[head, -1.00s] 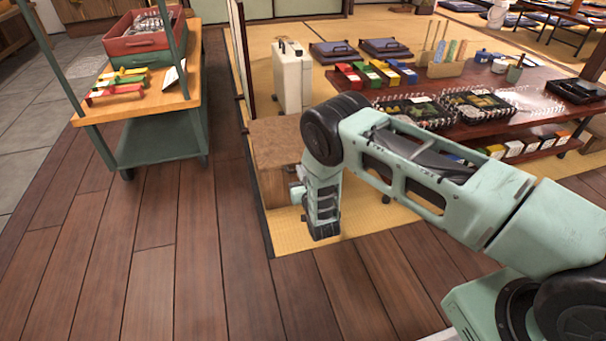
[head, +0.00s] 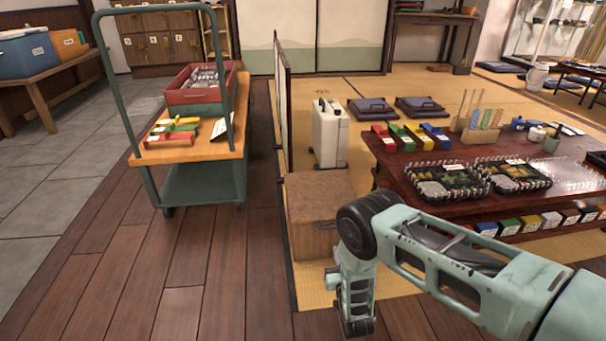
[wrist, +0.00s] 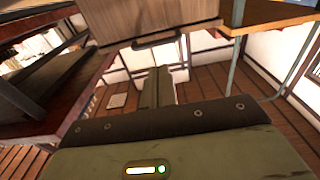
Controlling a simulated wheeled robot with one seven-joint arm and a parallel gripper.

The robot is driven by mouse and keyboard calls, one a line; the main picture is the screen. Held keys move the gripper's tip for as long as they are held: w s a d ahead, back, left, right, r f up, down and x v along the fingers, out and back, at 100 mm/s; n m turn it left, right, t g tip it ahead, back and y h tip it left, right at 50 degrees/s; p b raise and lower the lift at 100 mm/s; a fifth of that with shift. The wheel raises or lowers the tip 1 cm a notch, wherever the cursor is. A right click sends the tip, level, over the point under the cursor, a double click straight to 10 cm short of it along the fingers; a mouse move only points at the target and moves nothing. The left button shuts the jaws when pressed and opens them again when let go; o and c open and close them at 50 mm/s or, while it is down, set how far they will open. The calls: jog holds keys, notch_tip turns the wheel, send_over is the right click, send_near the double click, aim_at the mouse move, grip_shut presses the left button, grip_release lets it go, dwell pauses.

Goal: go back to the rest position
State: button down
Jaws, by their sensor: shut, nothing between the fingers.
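My gripper (head: 357,328) hangs at the end of my pale green arm, pointing down, at the lower middle of the head view. It is in front of the brown wooden step box (head: 318,215), beside the tatami edge. In the wrist view my gripper (wrist: 158,75) shows as narrow dark fingers, shut with nothing between them. The fingertips are small and dim in both views.
A green-framed cart (head: 197,150) with a red crate (head: 200,95) stands at the left. A low dark table (head: 400,165) with bento trays is at the right. A white case (head: 329,135) stands behind the step box. The wooden floor (head: 225,270) at the left is clear.

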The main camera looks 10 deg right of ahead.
jog(key=w+a+r+g+y+p, duration=0.1)
jog(key=a+r+g+y, duration=0.1)
jog(key=a+r+g, duration=0.5)
jog(key=w+a+r+g+y+p, duration=0.1)
jog(key=a+r, duration=0.5)
jog(key=r, duration=0.5)
jog(key=s+a+r+n+g+y+p, duration=0.1)
jog(key=s+a+r+n+g+p, duration=0.25)
jog(key=s+r, duration=0.95)
jog(key=s+d+r+n+g+h+p, duration=0.15)
jog(key=s+d+r, duration=0.25)
jog(key=s, duration=0.5)
jog(key=s+d+r+n+g+h, duration=0.1)
jog(key=s+d+r+g, duration=0.3)
jog(key=s, duration=0.5)
jog(key=s+d+r+n+g+h, duration=0.15)
jog(key=s+d+r, duration=0.3)
jog(key=s, duration=0.45)
notch_tip(320, 180, up, 37)
jog(key=a+p, duration=0.1)
jog(key=p, duration=3.5)
jog(key=shift+w+a+r+y+p, duration=0.2)
jog(key=shift+w+y+p, duration=0.1)
jog(key=shift+p, duration=0.1)
jog(key=shift+d, duration=0.15)
